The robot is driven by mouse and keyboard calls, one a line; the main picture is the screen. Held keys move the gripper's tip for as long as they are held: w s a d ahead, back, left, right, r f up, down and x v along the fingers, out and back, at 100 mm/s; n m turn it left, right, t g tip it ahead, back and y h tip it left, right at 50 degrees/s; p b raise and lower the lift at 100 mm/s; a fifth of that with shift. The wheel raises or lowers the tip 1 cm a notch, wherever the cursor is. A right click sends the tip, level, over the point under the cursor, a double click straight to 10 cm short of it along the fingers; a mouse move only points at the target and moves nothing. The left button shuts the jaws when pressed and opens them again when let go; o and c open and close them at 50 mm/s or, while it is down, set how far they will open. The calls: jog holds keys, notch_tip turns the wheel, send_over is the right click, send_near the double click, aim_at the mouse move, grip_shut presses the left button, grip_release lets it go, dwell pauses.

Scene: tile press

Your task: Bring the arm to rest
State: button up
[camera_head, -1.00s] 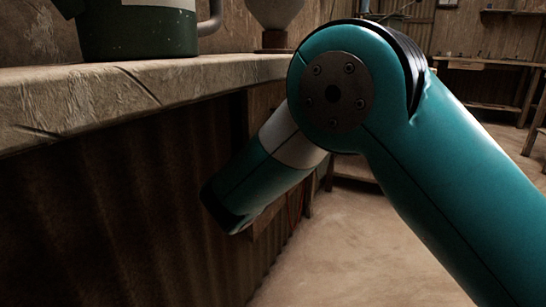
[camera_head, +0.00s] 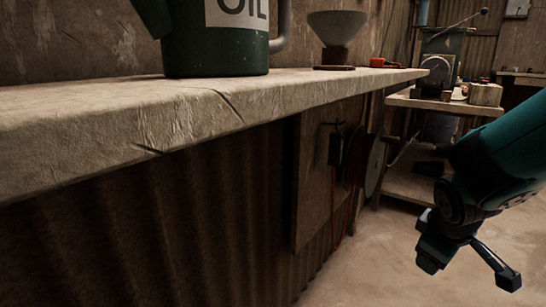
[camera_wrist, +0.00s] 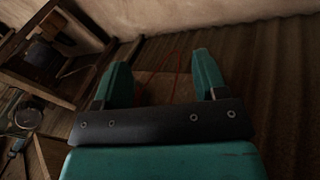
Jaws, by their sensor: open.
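My gripper (camera_head: 468,268) hangs at the lower right in the head view, over the pale floor, at the end of my teal arm. Its two fingers are spread apart with nothing between them. In the wrist view the gripper (camera_wrist: 162,78) shows its two teal fingers wide apart and empty, pointing towards the corrugated wall and floor area. It is apart from the bench and touches nothing that I can see.
A long bench (camera_head: 80,125) with a corrugated front runs along the left. A green oil can (camera_head: 215,48) and a grey funnel-shaped bowl (camera_head: 337,30) stand on it. A machine on a wooden stand (camera_head: 425,103) is at the back right. The floor (camera_head: 365,265) is clear.

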jog(key=s+a+m+g+y, duration=0.1)
jog(key=s+m+g+y, duration=0.15)
jog(key=s+m, duration=0.55)
jog(key=s+a+r+n+g+y+p, duration=0.1)
jog(key=s+a+r+n+y+p, duration=0.1)
jog(key=s+a+r+n+p, duration=0.5)
jog(key=s+a+r+n+g+y+p, duration=0.1)
jog(key=s+a+r+n+y+p, duration=0.15)
jog(key=s+a+r, duration=0.45)
notch_tip(320, 180, up, 39)
jog(key=w+m+p, duration=0.1)
jog(key=w+p, duration=0.1)
jog(key=p, duration=3.3)
jog(key=shift+w+a+p, duration=0.35)
jog(key=shift+a+p, duration=0.05)
jog(key=shift+f, duration=0.15)
jog(key=shift+c, duration=0.5)
